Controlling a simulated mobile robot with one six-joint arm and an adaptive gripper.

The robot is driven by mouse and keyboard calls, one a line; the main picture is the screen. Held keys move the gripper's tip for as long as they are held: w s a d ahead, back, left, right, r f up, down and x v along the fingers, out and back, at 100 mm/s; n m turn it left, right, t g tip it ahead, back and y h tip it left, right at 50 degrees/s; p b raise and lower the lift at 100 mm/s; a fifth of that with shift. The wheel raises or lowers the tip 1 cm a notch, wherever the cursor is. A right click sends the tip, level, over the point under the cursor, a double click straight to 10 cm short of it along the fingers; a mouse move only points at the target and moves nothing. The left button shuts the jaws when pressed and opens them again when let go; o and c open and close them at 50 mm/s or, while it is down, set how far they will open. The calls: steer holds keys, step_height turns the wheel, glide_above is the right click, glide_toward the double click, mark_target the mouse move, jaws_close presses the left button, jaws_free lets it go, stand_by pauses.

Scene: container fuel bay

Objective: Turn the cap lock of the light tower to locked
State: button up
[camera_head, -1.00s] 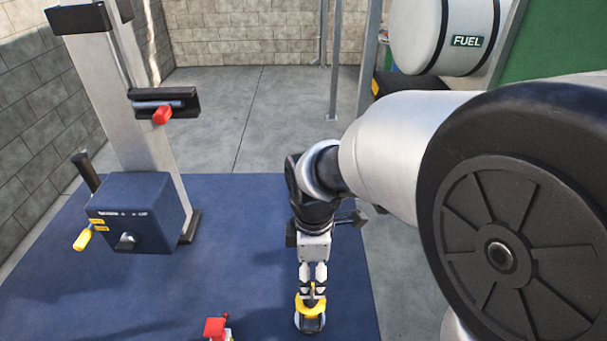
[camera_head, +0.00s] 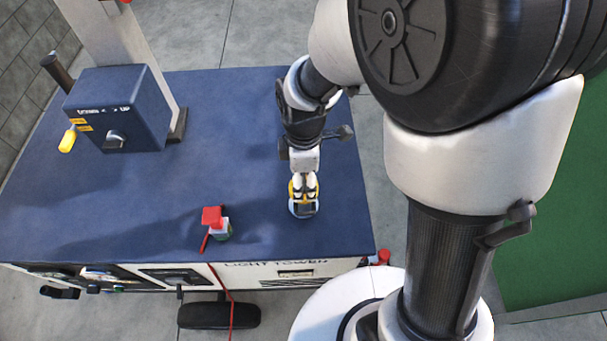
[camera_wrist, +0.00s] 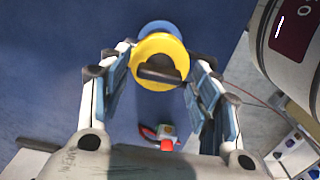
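The cap lock, a round yellow cap with a dark bar across it, shows in the wrist view (camera_wrist: 158,50) between my fingertips, over a blue round part. In the head view the yellow cap (camera_head: 294,190) stands near the right front of the light tower's blue top (camera_head: 150,220), partly hidden by my fingers. My gripper (camera_head: 304,183) points down at it. Whether a finger touches the cap's edge is unclear.
A red-topped fitting (camera_head: 214,222) stands left of the cap; it also shows in the wrist view (camera_wrist: 165,140). A blue box (camera_head: 118,110) with a dark knob and yellow handle stands farther left by the mast. The top between them is clear.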

steer(key=c, duration=0.8)
steer(key=shift+c, duration=0.2)
steer(key=shift+m, duration=0.4)
steer(key=m, duration=0.3)
steer(key=shift+m+p, duration=0.3)
steer(key=shift+m, duration=0.1)
steer(key=m, duration=0.4)
steer(key=shift+m, duration=0.3)
steer(key=m, duration=0.4)
steer(key=shift+p, duration=0.3)
steer(key=m, duration=0.4)
steer(key=shift+m, duration=0.3)
